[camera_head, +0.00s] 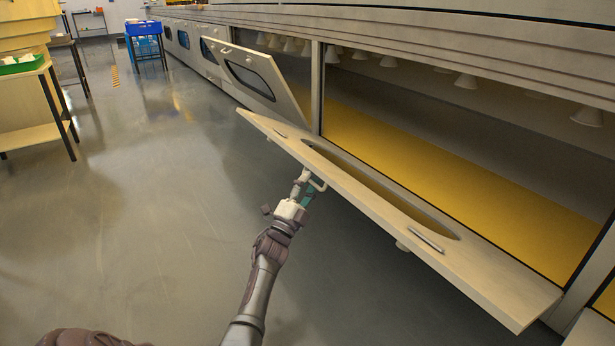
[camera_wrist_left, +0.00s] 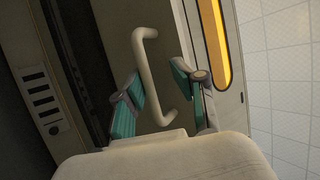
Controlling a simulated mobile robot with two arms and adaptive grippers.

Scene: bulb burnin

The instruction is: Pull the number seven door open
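A long cream door (camera_head: 400,225) with an oval window slot hangs folded down and outward from the cabinet front, its opening wide behind it. I cannot read a number on it. My left gripper (camera_head: 306,190) is under the door's outer face, at a cream bar handle (camera_head: 319,184). In the left wrist view, the handle (camera_wrist_left: 154,85) stands between the two teal-padded fingers (camera_wrist_left: 152,92). The fingers are spread, with visible gaps to the bar, so the gripper looks open around it. My right gripper is not in view.
The open bay shows a yellow floor (camera_head: 430,165) and hanging lamp-like cones (camera_head: 466,81). A neighbouring door (camera_head: 262,90) tilts partly open to the left. A yellow table (camera_head: 35,110) and a blue crate (camera_head: 143,28) stand farther off. The grey floor (camera_head: 150,220) left of my arm is clear.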

